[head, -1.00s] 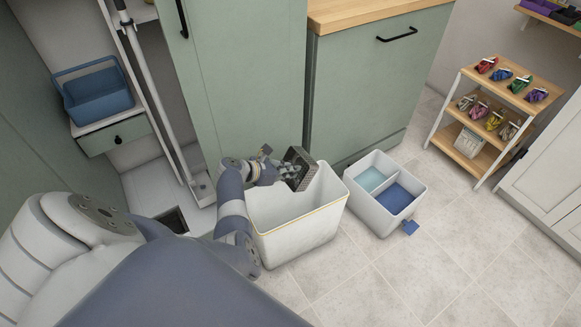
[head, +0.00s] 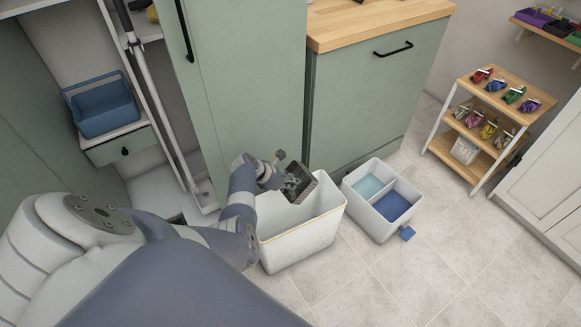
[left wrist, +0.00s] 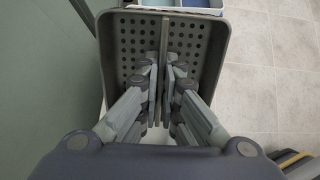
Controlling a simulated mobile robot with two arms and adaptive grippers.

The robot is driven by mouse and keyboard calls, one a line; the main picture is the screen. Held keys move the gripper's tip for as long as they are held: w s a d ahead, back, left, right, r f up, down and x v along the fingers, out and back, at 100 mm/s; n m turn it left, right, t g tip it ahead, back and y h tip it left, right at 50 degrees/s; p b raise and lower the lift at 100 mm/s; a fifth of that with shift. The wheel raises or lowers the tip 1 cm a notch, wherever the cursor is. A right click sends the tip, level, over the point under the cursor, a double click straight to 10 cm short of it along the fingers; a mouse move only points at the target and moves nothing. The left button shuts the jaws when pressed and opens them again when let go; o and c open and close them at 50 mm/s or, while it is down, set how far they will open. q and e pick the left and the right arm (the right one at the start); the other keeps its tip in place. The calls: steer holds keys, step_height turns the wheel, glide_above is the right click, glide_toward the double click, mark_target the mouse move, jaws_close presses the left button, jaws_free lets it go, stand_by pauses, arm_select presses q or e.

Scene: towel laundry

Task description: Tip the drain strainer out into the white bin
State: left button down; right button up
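The drain strainer (head: 303,186) is a grey basket with a perforated bottom, tilted over the white bin (head: 300,240) near its back rim. In the left wrist view, the inside of the strainer (left wrist: 205,45) shows rows of holes and a thin upright strip in the middle. My left gripper (left wrist: 162,85) is shut on that strip, fingers inside the basket; in the head view the gripper (head: 283,180) sits at the strainer's left. I see no loose debris in the visible part of the basket; the fingers hide some. The bin's floor is hidden. My right gripper is not in view.
A two-part white container (head: 383,222) with light and dark blue compartments stands right of the bin. Green cabinets (head: 365,100) stand close behind. A blue basket (head: 103,105) sits at left, a shelf cart (head: 485,125) at right. The tiled floor in front right is clear.

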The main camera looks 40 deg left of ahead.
arm_select(q)
steer(key=shift+r+g+y+p, duration=0.3)
steer(key=shift+r+g+p, duration=0.2)
steer(key=shift+g+p, duration=0.3)
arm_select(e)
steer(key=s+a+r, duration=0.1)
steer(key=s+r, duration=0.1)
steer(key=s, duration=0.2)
arm_select(q)
steer(key=shift+f+g+y, duration=0.25)
steer(key=shift+g+y, duration=0.05)
steer(key=shift+g, duration=0.4)
steer(key=shift+f+g, duration=0.1)
steer(key=shift+g, duration=0.3)
steer(key=g+b, duration=0.1)
steer(key=b, duration=0.1)
steer(key=g+y+b, duration=0.1)
steer(key=g+b, duration=0.1)
steer(key=b, duration=0.1)
steer(key=shift+f+y, duration=0.3)
steer(key=shift+f, duration=0.05)
steer(key=shift+a+r+g+b, duration=0.1)
steer(key=shift+r+g+b, duration=0.1)
steer(key=shift+g+b, duration=0.25)
steer(key=shift+s+r, duration=0.1)
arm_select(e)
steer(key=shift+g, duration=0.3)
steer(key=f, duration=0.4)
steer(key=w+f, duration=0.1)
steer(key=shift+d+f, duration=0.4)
